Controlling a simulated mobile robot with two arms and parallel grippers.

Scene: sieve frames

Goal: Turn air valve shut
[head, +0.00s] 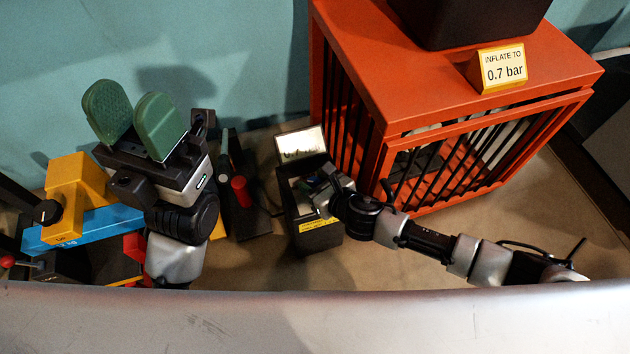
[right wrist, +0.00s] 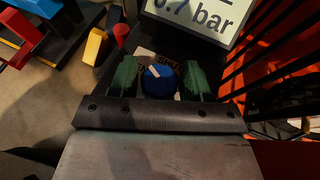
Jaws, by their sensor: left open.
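The air valve is a round blue knob (right wrist: 160,79) with a white pointer mark, on a black box with a partly covered label beside the knob. The black box (head: 322,238) has a yellow label on its front and a pale display (head: 300,145) at its back. In the right wrist view, the display (right wrist: 203,12) reads ".7 bar", cut off at the top. My right gripper (right wrist: 161,77) has its green fingers on either side of the knob, very close; contact is unclear. In the head view it hides the knob. My left gripper (head: 131,122) is open and empty.
A red barred crate (head: 450,110) stands right of the box, with a yellow sign (head: 498,68) reading "INFLATE TO 0.7 bar". Yellow (head: 80,185) and blue (head: 85,228) blocks lie at the left. A dark tool stand with a red knob (head: 240,190) sits left of the box.

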